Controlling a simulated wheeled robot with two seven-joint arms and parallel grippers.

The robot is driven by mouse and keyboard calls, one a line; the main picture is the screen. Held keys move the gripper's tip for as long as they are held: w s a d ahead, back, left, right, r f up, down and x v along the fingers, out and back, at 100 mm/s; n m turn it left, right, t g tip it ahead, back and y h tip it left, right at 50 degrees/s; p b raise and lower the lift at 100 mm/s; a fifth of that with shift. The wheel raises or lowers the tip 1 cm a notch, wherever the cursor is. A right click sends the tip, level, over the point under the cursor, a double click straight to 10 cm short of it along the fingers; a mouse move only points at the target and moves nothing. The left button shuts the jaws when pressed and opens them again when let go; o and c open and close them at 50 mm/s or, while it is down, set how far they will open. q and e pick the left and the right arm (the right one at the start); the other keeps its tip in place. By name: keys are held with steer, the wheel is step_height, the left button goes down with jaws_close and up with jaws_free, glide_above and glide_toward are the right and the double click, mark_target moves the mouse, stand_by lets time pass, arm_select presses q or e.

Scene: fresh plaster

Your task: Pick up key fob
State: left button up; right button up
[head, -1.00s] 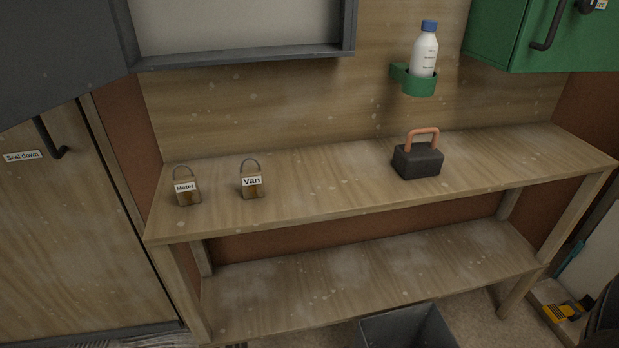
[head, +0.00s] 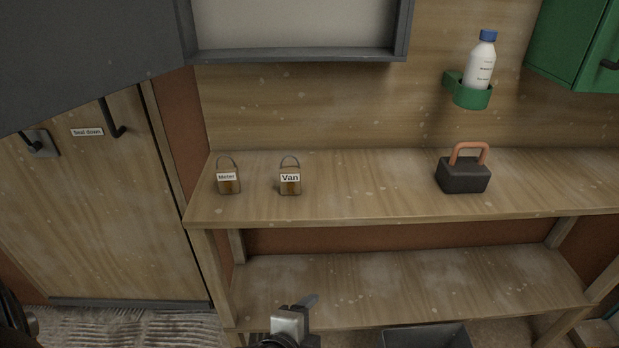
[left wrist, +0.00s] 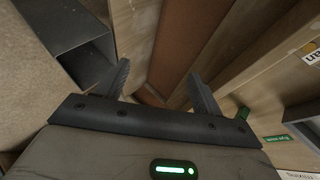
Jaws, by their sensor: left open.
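Two brown, padlock-shaped fobs with grey loops stand upright on the workbench top in the head view. The left fob (head: 228,180) is labelled "Meter" and the right fob (head: 290,180) is labelled "Van". My left gripper (head: 306,306) is low at the bottom of the head view, in front of the bench and well below the fobs, touching neither. In the left wrist view its two fingers (left wrist: 160,82) are spread apart with nothing between them. Part of a label ending in "an" (left wrist: 312,54) shows at the right edge there. My right gripper is not in view.
The workbench (head: 370,195) has a lower shelf (head: 400,285) and bare room between the fobs and a black block with an orange handle (head: 463,175). A white bottle (head: 481,65) sits in a green wall holder (head: 470,97). A grey bin (head: 427,337) stands on the floor.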

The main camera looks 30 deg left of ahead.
arm_select(q)
steer(key=w+a+r+m+t+y, duration=0.2)
steer(key=w+a+r+m+y, duration=0.25)
steer(key=r+m, duration=0.3)
steer(key=m+t+y, duration=0.2)
steer(key=m+y, duration=0.3)
steer(key=m, duration=0.3)
glide_toward(290, 178)
steer(key=x, duration=0.1)
steer(key=p+x, duration=0.1)
steer(key=x, duration=0.2)
steer(key=shift+w+r, duration=0.35)
steer(key=shift+w, duration=0.1)
steer(key=shift+f+p+x, duration=0.15)
steer(key=shift+f+x, duration=0.05)
steer(key=shift+x, duration=1.4)
steer(key=shift+f+p+x, duration=0.15)
steer(key=shift+x, duration=1.45)
steer(key=shift+s+a, duration=0.1)
steer(key=shift+a, duration=0.1)
steer(key=c, duration=1.1)
